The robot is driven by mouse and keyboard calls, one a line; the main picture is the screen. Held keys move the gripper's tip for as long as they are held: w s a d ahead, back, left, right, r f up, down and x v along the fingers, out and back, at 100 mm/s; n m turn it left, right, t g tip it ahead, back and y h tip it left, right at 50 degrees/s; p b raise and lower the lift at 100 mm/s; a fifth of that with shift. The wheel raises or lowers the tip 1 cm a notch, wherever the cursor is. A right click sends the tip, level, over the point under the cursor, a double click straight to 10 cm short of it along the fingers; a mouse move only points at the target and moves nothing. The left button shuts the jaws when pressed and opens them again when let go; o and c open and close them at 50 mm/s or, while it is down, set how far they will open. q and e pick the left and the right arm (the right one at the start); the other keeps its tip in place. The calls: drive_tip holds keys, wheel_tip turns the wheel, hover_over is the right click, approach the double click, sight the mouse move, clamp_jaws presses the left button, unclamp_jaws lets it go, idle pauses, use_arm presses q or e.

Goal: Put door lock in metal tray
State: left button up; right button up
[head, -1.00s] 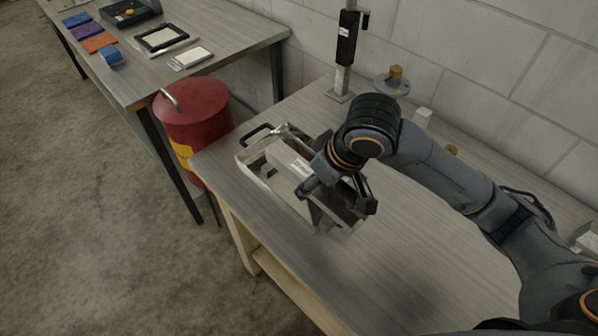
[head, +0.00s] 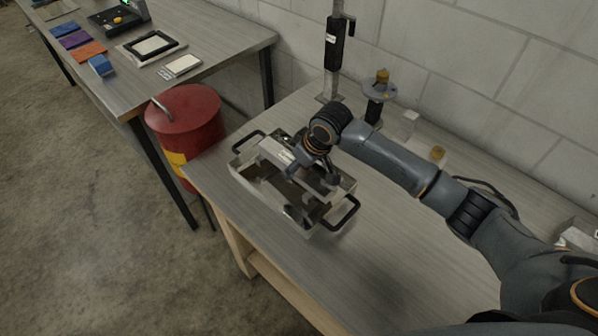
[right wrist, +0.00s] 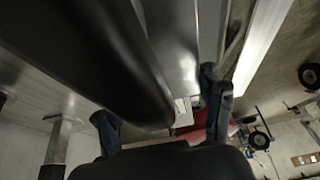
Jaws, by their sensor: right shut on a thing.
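The metal tray (head: 262,197) is an open silver box with black handles, standing on the near workbench. My right gripper (head: 318,184) is over the right part of the tray, pointing down, and is shut on the door lock. In the right wrist view the door lock shows as a long dark piece (right wrist: 120,65) between the fingers (right wrist: 162,122). In the head view the gripper mostly hides the lock. I cannot tell whether the lock touches the tray's floor. My left gripper is not in view.
A red drum (head: 186,118) stands on the floor left of the workbench (head: 400,245). A black upright post (head: 335,45) and a round-topped stand (head: 377,95) are at the back by the wall. Another table (head: 215,50) holds several flat items.

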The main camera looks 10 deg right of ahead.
drive_tip(key=shift+f+p, duration=0.4)
drive_tip(key=shift+f, duration=1.1)
drive_tip(key=o, duration=1.8)
drive_tip(key=shift+s, duration=0.1)
drive_tip(key=b+v, duration=0.1)
drive_tip(key=v, duration=1.1)
drive_tip(key=shift+r, duration=0.15)
